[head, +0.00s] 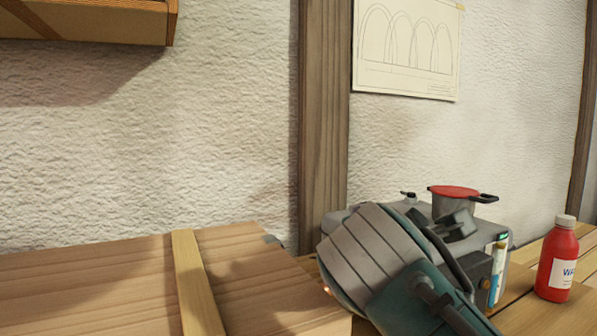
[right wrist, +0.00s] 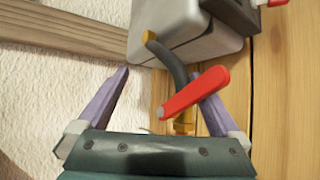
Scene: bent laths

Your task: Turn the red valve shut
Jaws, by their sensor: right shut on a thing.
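The red valve (right wrist: 195,93) is a flat red lever in the right wrist view, slanting from lower left to upper right over a brass fitting (right wrist: 183,124). A dark bent hose (right wrist: 172,58) runs from the fitting up to a grey box (right wrist: 185,42). My right gripper (right wrist: 164,80) has its two purple fingers on either side of the lever and hose. The lever overlaps the right finger and hides part of it. In the head view my arm covers the front of the box, and the valve is hidden there. My left gripper is not in view.
The grey box (head: 502,215) has a red-topped cap (head: 455,191) with a black handle. A red bottle with a pale cap (head: 557,262) stands to its right on the wooden top. A large wooden crate (head: 90,285) fills the lower left. A wooden post (head: 322,120) stands against the wall.

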